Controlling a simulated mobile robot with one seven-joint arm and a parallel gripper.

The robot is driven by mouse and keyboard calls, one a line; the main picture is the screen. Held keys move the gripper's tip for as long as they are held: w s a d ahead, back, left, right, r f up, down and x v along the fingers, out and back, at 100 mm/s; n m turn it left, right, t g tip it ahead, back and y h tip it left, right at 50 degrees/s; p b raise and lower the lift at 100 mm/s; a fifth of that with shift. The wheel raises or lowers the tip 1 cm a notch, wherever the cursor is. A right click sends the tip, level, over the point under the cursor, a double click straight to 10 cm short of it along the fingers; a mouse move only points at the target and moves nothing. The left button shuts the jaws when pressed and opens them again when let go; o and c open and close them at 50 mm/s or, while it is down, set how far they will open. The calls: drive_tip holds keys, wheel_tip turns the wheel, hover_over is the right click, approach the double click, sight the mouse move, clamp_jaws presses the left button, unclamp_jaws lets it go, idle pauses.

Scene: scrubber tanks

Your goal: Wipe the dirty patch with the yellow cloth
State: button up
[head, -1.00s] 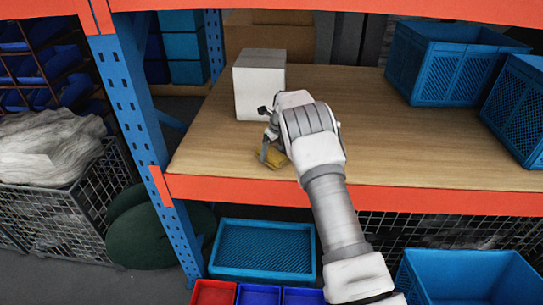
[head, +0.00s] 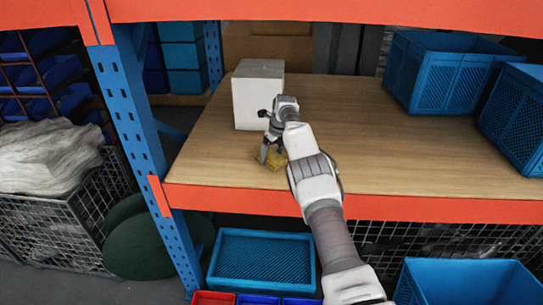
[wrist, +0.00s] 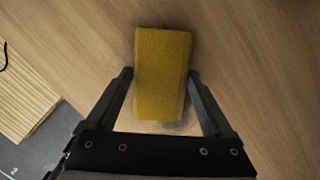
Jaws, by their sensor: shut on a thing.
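The yellow cloth (wrist: 162,75) is a thick block-like pad, seen between my gripper's fingers in the wrist view. My gripper (wrist: 160,82) is shut on it, with one finger on each side. In the head view the cloth (head: 268,160) is low over or on the wooden shelf board (head: 400,155), near its front left; I cannot tell if it touches. My gripper (head: 270,152) points down at it. A greyish smudge (wrist: 174,126), perhaps part of the dirty patch, shows just below the cloth in the wrist view. The rest of the patch is not visible.
A white box (head: 258,95) stands on the shelf just behind my gripper. Blue crates (head: 440,75) stand at the right. A blue upright (head: 135,110) and the orange front beam (head: 400,207) bound the shelf. The board's middle is clear.

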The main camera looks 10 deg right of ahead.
drive_tip(key=shift+r, duration=0.15)
wheel_tip(320, 180, up, 6)
drive_tip(key=p, duration=0.5)
idle(0.3)
drive_tip(key=shift+p, duration=0.3)
wheel_tip(320, 180, up, 3)
drive_tip(key=p, duration=0.3)
idle(0.4)
